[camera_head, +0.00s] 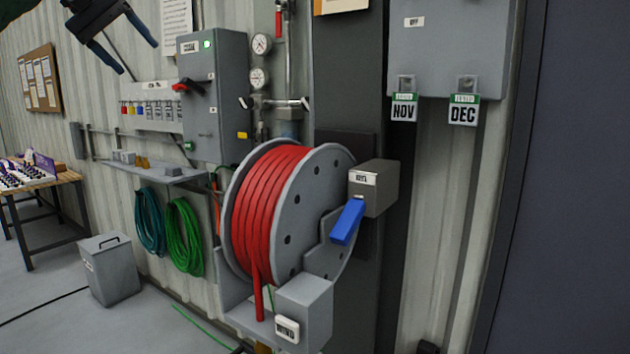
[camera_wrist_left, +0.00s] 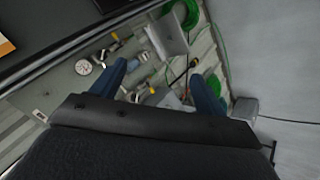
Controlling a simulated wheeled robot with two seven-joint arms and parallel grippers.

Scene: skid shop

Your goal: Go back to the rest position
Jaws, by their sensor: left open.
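My left gripper (camera_head: 131,46) is at the top left of the head view, in front of the corrugated wall. Its two dark blue fingers are spread and nothing is between them. The left wrist view also shows this gripper (camera_wrist_left: 162,84) with its fingers apart, and wall gauges, a shelf and green hose beyond them. My right gripper is not in the head view.
A red hose reel (camera_head: 268,205) with a blue lever (camera_head: 347,222) stands at the centre. A grey switch box (camera_head: 213,95) and a small shelf (camera_head: 160,176) are on the wall. A grey bin (camera_head: 109,268) and a table (camera_head: 40,185) are at left.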

